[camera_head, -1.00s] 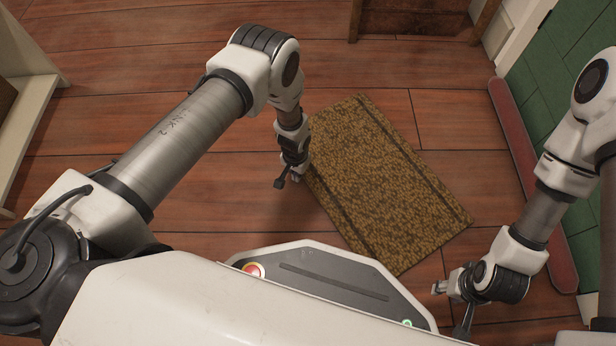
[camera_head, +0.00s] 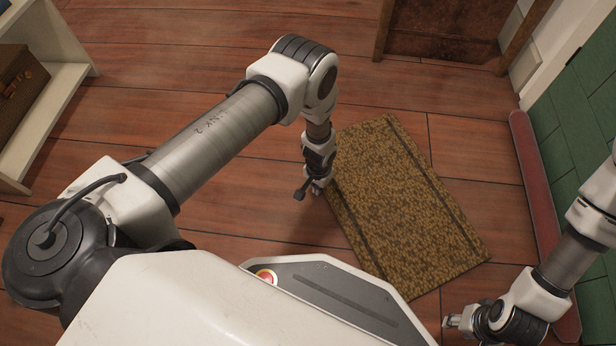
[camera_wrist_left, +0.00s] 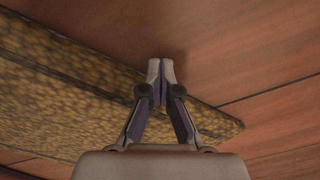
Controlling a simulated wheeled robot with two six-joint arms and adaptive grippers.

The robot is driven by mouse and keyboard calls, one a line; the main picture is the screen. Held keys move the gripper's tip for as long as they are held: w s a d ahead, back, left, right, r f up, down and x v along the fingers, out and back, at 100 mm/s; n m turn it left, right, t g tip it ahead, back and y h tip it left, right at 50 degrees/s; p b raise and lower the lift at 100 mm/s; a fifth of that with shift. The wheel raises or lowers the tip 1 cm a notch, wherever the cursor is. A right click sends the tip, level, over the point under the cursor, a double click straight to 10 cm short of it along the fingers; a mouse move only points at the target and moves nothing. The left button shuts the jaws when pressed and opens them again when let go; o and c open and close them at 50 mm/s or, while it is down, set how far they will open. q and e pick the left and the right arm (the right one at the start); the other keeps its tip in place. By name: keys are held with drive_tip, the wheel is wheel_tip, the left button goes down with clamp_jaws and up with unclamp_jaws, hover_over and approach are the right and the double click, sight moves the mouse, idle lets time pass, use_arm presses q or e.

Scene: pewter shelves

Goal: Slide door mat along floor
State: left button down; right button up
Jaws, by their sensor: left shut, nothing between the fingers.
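The door mat (camera_head: 400,205) is a brown-gold speckled rectangle with a dark stripe near each long edge. It lies flat and at an angle on the wooden floor in front of my base. My left gripper (camera_head: 318,187) points down at the mat's left edge. In the left wrist view, my left gripper's fingers (camera_wrist_left: 161,70) are together with nothing between them. The mat (camera_wrist_left: 60,90) passes behind them there, and I cannot tell whether they touch it. My right gripper (camera_head: 448,321) is low beside the mat's lower right corner, apart from it; its fingers are too small to read.
A white shelf unit (camera_head: 72,68) with a brown case (camera_head: 20,90) stands at the left. Dark wooden furniture (camera_head: 445,30) stands at the back. Floor beyond the mat is clear.

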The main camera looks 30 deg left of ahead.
use_arm(q)
drive_tip(key=shift+s+a+r+p, duration=0.1)
drive_tip(key=shift+a+r+p, duration=0.05)
drive_tip(key=shift+r+p, duration=1)
drive_tip(key=shift+s+a+r+p, duration=0.1)
drive_tip(key=shift+a+r+p, duration=0.1)
drive_tip(key=shift+r+p, duration=0.95)
drive_tip(key=shift+a+r+p, duration=0.15)
drive_tip(key=shift+r+p, duration=0.75)
drive_tip(key=shift+r, duration=0.4)
drive_tip(key=shift+f, duration=0.1)
